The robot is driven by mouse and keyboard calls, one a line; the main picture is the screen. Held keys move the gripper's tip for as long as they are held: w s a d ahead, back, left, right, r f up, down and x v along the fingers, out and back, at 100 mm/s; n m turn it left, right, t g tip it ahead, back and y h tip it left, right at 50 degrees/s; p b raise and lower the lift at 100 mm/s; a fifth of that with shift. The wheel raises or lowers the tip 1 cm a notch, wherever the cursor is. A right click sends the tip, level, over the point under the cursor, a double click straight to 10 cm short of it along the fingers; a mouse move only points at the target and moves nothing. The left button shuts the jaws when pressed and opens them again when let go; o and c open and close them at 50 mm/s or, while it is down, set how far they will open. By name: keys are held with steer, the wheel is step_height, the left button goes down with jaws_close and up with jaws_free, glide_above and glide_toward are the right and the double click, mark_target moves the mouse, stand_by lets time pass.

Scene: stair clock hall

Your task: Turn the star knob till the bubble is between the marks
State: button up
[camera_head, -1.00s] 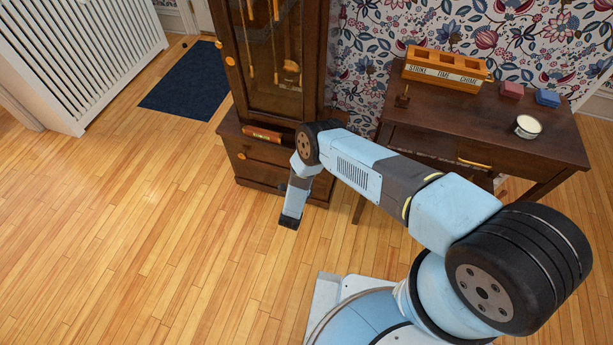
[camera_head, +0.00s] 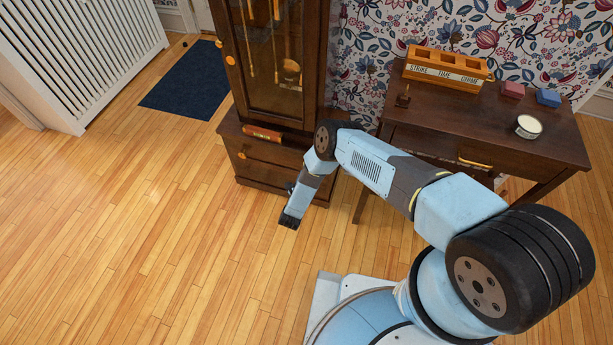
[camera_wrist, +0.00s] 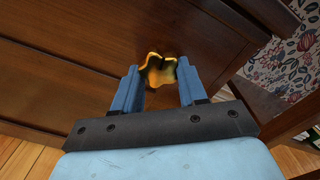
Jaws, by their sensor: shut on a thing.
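The yellow star knob (camera_wrist: 159,72) sits low on the dark wooden clock case (camera_head: 275,80). It shows in the wrist view between the two blue fingers. My gripper (camera_wrist: 158,66) is shut on the star knob, one finger on each side.
A dark table (camera_head: 540,140) stands right of the clock with an orange labelled box (camera_head: 445,72), a red block (camera_head: 513,90), a blue block (camera_head: 548,97) and a round white tin (camera_head: 528,126). A navy mat (camera_head: 188,80) lies at left. The wooden floor in front is clear.

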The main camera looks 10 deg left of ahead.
steer(key=shift+d, duration=0.1)
steer(key=o, duration=1)
steer(key=shift+s+a, duration=0.2)
steer(key=shift+s, duration=2.1)
steer(key=shift+s+a, duration=0.2)
steer(key=shift+s, duration=2.1)
steer(key=shift+s+a, duration=0.2)
steer(key=shift+s, duration=2.1)
